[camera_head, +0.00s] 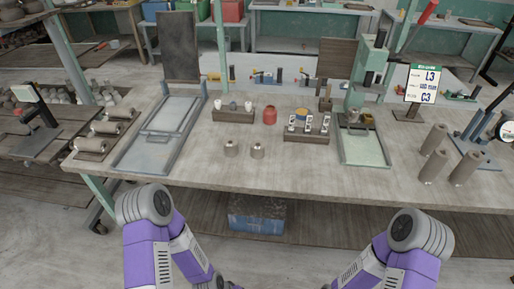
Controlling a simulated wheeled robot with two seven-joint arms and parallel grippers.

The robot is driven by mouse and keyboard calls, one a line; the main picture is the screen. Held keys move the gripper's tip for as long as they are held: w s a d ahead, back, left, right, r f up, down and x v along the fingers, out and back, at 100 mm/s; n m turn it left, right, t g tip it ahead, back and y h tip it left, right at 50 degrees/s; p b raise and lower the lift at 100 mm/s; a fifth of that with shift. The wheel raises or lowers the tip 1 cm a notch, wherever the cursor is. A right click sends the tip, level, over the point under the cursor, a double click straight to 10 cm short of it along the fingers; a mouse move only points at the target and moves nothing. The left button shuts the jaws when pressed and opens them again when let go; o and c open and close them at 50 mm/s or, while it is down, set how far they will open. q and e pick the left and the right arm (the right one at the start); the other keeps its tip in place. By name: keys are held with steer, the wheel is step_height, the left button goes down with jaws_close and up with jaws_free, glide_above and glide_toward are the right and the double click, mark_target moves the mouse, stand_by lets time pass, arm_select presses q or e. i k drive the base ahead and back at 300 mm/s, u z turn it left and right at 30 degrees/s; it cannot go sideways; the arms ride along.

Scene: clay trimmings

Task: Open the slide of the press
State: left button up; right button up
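A green press (370,68) with an upright column stands at the back right of the workbench. Its pale green flat bed (363,151) with a grey rim extends toward me. A dark block and a small yellowish part sit at the foot of the column. I cannot tell which part is the slide or how it stands. A long blue-grey metal frame (143,150) with side rails and an inner panel lies at the left of the bench. My two purple arms are low in front of the bench, and both grippers are out of view.
The bench (290,174) has a clear front strip. Between frame and press are two small metal pots (231,149), a red jar (270,116), and two brown racks. Grey cylinders (433,166) and a sign (423,84) stand right. A blue crate (257,220) sits below.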

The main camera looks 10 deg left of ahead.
mark_target(365, 120)
steer(key=z, duration=1.5)
steer(key=i, duration=0.85)
steer(key=u, duration=1.15)
